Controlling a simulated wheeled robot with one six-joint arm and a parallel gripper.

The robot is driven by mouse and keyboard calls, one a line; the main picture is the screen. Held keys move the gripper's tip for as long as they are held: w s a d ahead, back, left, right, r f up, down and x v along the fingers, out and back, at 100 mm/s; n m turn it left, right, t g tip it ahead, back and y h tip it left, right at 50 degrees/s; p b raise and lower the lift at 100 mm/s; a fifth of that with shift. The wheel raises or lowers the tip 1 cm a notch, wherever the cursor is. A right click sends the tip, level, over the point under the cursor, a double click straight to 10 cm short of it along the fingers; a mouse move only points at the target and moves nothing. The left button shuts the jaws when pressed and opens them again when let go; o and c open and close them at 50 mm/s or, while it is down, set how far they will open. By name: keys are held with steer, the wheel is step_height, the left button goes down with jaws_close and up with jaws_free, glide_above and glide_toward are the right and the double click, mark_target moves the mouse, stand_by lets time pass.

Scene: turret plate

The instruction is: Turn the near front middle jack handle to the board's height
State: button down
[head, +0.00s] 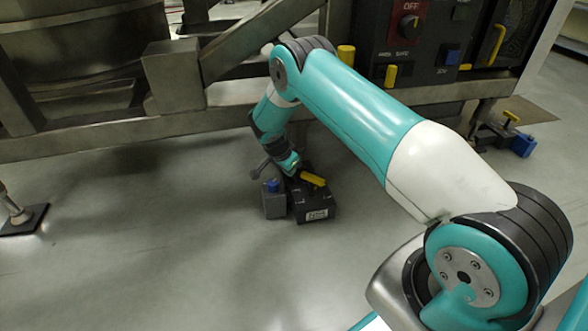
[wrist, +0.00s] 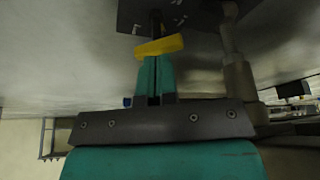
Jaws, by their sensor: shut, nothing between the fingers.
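The jack (head: 316,205) is a dark box on the floor below the frame, with a white label on its front. Its yellow handle (head: 313,179) lies across the top, and it also shows in the wrist view (wrist: 160,46). My gripper (head: 290,166) is low beside the handle. In the wrist view its teal fingers (wrist: 154,62) are shut together with nothing between them, and the handle lies right at their tips. I cannot tell whether they touch. The jack's shaft and the board are not clear in these views.
A grey block with a blue knob (head: 272,186) stands left of the jack. A metal beam (head: 110,137) runs low behind it. A control panel (head: 410,45) is above. Another jack with a blue part (head: 523,145) is at right. A foot pad (head: 24,219) is at left. Floor in front is clear.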

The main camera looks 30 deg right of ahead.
steer(key=shift+v, duration=0.9)
steer(key=c, duration=1.7)
jaws_free()
steer(key=shift+s+r+p, duration=0.1)
steer(key=shift+r+p, duration=0.15)
steer(key=shift+p, duration=0.1)
steer(key=shift+c, duration=0.2)
steer(key=o, duration=0.4)
steer(key=shift+r, duration=0.25)
steer(key=o, duration=0.4)
steer(key=s+d+r+n+y, duration=0.1)
steer(key=r+n, duration=0.1)
steer(key=n, duration=0.1)
steer(key=s+d+r+n+y+b, duration=0.1)
steer(key=r+n, duration=0.1)
steer(key=n, duration=0.1)
steer(key=s+d+r+n+t+y, duration=0.1)
steer(key=r+n, duration=0.2)
steer(key=n, duration=0.1)
steer(key=shift+d, duration=0.25)
steer(key=s+d+f+n+t+y+b, duration=0.2)
steer(key=s+d+n+y, duration=0.1)
steer(key=d+n, duration=0.7)
steer(key=b, duration=1)
glide_toward(313, 176)
steer(key=shift+n, duration=0.3)
steer(key=x, duration=0.9)
steer(key=shift+f, duration=0.1)
steer(key=shift+c, duration=0.3)
